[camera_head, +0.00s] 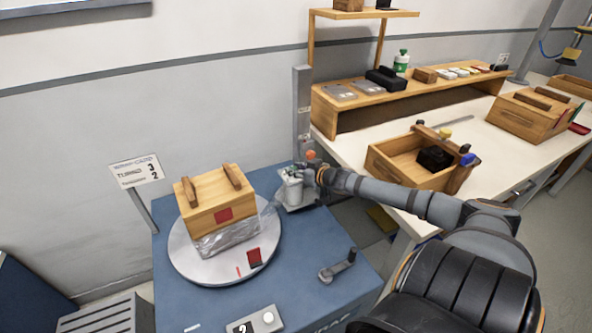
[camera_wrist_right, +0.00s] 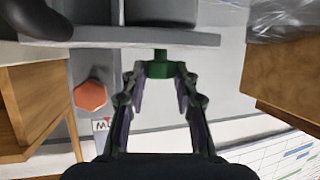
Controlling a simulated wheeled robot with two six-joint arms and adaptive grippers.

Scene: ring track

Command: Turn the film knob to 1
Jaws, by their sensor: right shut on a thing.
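A green knob (camera_wrist_right: 160,69) sits on the grey film carriage in the right wrist view. My right gripper (camera_wrist_right: 161,80) is shut on it, one finger on each side. In the head view my right gripper (camera_head: 309,173) reaches from the right to the carriage (camera_head: 291,190), beside the mast (camera_head: 302,110). The knob's setting marks cannot be read. A wooden crate (camera_head: 205,218) with clear film around its lower part stands on the round turntable (camera_head: 190,262). My left gripper is not in view.
An orange-red knob (camera_wrist_right: 90,95) is on the mast beside my right gripper. A sign (camera_head: 136,172) stands behind the turntable. A crank handle (camera_head: 338,267) and a white button (camera_head: 268,317) are on the blue base (camera_head: 310,300). A bench (camera_head: 345,150) with an open wooden box (camera_head: 385,170) is at right.

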